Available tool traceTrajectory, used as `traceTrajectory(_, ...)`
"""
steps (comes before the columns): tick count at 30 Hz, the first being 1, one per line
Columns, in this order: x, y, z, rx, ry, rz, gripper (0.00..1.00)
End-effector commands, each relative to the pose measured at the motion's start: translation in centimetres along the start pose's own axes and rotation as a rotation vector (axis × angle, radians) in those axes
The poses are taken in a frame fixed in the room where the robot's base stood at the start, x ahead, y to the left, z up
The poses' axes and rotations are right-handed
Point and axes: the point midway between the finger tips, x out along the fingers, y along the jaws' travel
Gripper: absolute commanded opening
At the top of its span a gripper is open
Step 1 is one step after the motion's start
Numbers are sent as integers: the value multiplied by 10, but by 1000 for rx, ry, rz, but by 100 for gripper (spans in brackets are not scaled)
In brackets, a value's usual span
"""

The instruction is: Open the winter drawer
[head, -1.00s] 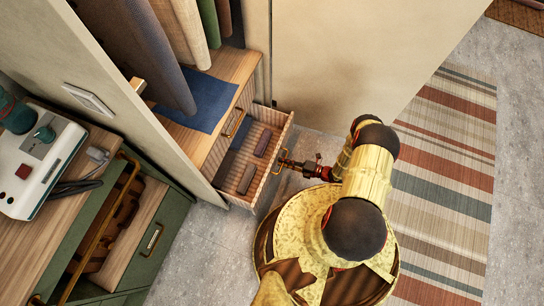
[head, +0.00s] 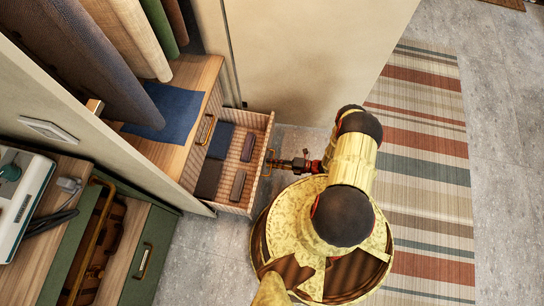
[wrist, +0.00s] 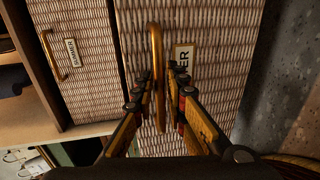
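A woven-front drawer (head: 256,196) stands pulled well out of the wooden unit, with dark folded items and small brown rolls inside. In the wrist view its front (wrist: 225,100) carries a brass bar handle (wrist: 155,42) and a label (wrist: 184,57). Only the end of the label's word, "ER", shows; the rest is behind a finger. My gripper (wrist: 161,74) has its fingers closed in on both sides of this handle. In the head view my gripper (head: 284,163) is at the drawer's front.
Hanging garments (head: 120,35) and a blue cloth (head: 172,112) are above. A green cabinet (head: 150,255) stands at lower left. A striped rug (head: 425,150) lies right.

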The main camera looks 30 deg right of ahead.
Motion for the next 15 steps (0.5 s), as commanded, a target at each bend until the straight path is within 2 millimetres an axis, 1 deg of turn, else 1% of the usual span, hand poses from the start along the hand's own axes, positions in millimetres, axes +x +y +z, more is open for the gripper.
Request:
traceTrajectory(1, 0, 0, 0, 0, 0, 0, 19)
traceTrajectory(4, 0, 0, 0, 0, 0, 1, 24)
traceTrajectory(12, 0, 0, 0, 0, 0, 1, 24)
traceTrajectory(15, -3, 0, 0, 1, -1, 1, 24)
